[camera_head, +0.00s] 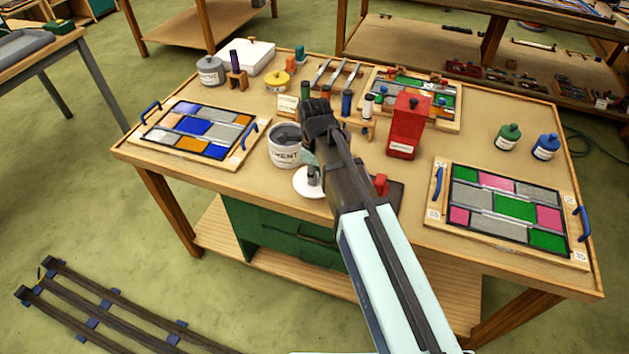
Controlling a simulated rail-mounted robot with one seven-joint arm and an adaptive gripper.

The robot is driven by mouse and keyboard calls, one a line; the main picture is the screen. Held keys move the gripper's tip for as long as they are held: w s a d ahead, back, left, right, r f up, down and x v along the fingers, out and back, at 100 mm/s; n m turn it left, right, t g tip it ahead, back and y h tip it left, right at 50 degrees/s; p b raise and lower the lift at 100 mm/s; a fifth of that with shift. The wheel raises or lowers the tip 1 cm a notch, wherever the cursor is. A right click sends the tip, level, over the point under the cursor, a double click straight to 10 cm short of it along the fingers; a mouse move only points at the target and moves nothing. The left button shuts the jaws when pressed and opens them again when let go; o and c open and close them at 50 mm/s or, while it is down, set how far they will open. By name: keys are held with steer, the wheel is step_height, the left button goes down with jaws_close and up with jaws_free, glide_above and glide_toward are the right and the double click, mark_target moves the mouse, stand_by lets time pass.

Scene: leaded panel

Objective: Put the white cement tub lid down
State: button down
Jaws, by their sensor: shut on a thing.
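The white cement tub lid (302,186) is a pale disc just in front of the cement tub, low over the table top. My gripper (313,172) is shut on the lid from above, and my arm hides the lid's right side. I cannot tell whether the lid touches the table. The white cement tub (287,156) stands upright with its top open, and grey contents show inside. My wrist covers part of the tub's right side. The table (345,230) has bare wood around the lid.
A leaded panel (193,129) lies left and another panel (505,208) lies right. A red box (405,126) stands right of my wrist, with a red-knobbed thing (381,185) beside my arm. A grey tin (210,71) and yellow tin (277,81) stand behind.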

steer(key=shift+f+p, duration=0.45)
steer(key=shift+f, duration=1.5)
steer(key=shift+f, duration=0.15)
steer(key=c, duration=0.9)
jaws_free()
step_height(320, 180, up, 12)
steer(key=b, duration=0.3)
steer(key=shift+r, duration=0.2)
